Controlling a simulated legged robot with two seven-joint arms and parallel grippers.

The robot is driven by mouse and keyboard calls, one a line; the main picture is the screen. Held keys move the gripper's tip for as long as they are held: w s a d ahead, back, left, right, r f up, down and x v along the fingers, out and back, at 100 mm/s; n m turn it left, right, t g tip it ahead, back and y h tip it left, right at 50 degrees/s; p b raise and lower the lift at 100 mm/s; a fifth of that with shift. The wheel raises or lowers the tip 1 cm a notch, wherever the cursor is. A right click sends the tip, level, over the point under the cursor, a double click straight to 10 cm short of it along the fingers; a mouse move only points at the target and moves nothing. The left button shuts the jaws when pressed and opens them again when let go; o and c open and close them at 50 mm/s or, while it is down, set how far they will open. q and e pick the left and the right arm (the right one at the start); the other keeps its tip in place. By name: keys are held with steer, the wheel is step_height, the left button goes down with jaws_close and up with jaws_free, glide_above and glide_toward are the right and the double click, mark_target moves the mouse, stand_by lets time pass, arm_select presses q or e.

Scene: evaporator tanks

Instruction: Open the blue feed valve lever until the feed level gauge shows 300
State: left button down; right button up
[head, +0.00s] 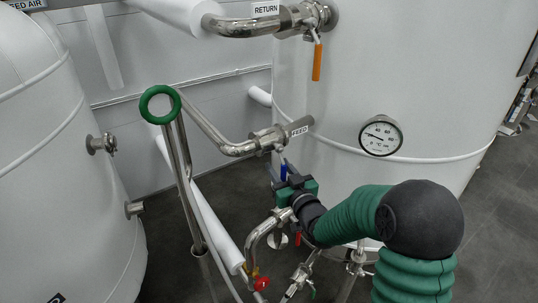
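The blue feed valve lever (284,168) shows as a small blue piece just below the steel pipe fitting marked FEED (268,139). My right gripper (279,176) is at the lever, at the end of my green and black arm coming from the lower right. Its dark body hides most of the lever, and its fingers are too small and covered to tell whether they grip it. A round white dial gauge (380,135) is on the large white tank; its needle points left, but I cannot tell whether it is the feed level gauge. My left gripper is out of view.
An orange lever (317,62) hangs from the RETURN valve above. A green ring (160,104) tops a steel pipe at left. A red knob (262,283) and several pipes crowd the space below my gripper. White tanks stand on both sides.

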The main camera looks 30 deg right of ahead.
steer(key=shift+s+a+r, duration=0.15)
steer(key=shift+a+r, duration=0.15)
steer(key=shift+r, duration=0.1)
steer(key=shift+d, duration=0.2)
steer(key=shift+c, duration=1.2)
steer(key=shift+d+f, duration=0.25)
steer(key=c, duration=0.5)
steer(key=shift+w+a, duration=0.2)
steer(key=shift+a, duration=0.05)
jaws_close()
steer(key=shift+d+r, duration=0.1)
steer(key=shift+r, duration=0.05)
